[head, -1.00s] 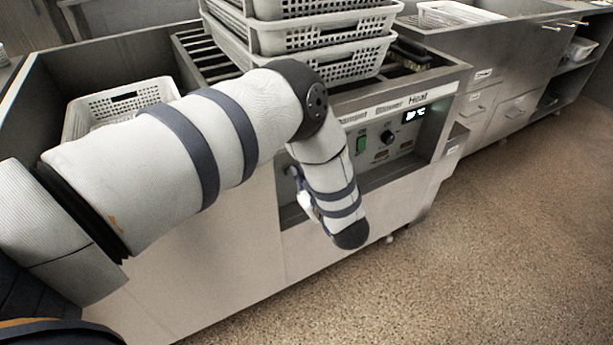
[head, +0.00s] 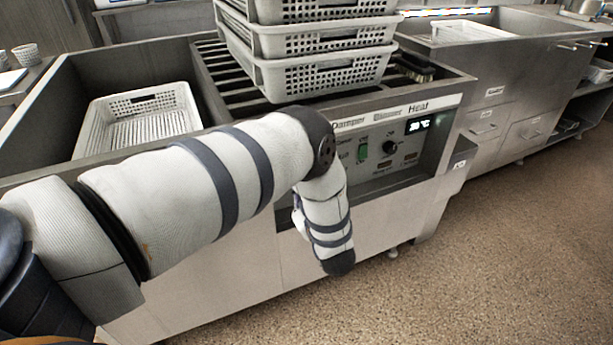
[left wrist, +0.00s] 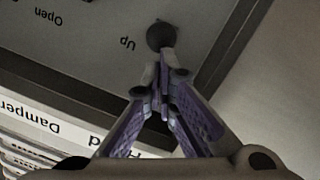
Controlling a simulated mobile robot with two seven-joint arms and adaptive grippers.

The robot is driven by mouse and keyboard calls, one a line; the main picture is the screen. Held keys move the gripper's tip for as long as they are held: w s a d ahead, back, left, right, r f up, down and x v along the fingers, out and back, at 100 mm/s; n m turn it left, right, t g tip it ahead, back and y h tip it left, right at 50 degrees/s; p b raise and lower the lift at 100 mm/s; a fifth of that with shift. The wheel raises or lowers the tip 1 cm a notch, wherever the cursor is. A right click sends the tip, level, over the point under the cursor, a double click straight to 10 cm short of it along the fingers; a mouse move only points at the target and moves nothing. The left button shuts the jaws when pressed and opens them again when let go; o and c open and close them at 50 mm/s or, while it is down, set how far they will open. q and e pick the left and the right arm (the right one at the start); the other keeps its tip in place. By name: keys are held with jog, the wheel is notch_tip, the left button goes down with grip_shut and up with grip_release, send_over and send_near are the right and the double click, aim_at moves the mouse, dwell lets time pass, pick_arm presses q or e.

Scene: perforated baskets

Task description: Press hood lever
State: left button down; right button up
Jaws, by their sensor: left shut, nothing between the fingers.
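The lever with a dark round knob (left wrist: 161,35) shows at the top centre of the left wrist view, on a grey panel beside an upside-down "Up" label. My left gripper (left wrist: 164,82) is shut and empty, with its purple-padded fingers together. Its tips appear just below the knob in that picture; I cannot tell whether they touch it. In the head view my left arm reaches across the machine's front (head: 240,265), and its forearm hides the lever and most of the gripper. My right gripper is in neither view.
The control panel (head: 375,178) with a green switch, knob and lit display is right of my forearm. Stacked perforated baskets (head: 322,75) stand above it on slats. Another basket (head: 188,100) lies in the left bin. Open floor (head: 490,260) is at right.

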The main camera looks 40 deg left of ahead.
pick_arm(q)
jog(key=shift+s+d+f+b, duration=0.15)
jog(key=shift+f+b, duration=0.3)
jog(key=shift+f, duration=0.9)
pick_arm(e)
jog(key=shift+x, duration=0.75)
pick_arm(q)
jog(key=shift+f, duration=0.15)
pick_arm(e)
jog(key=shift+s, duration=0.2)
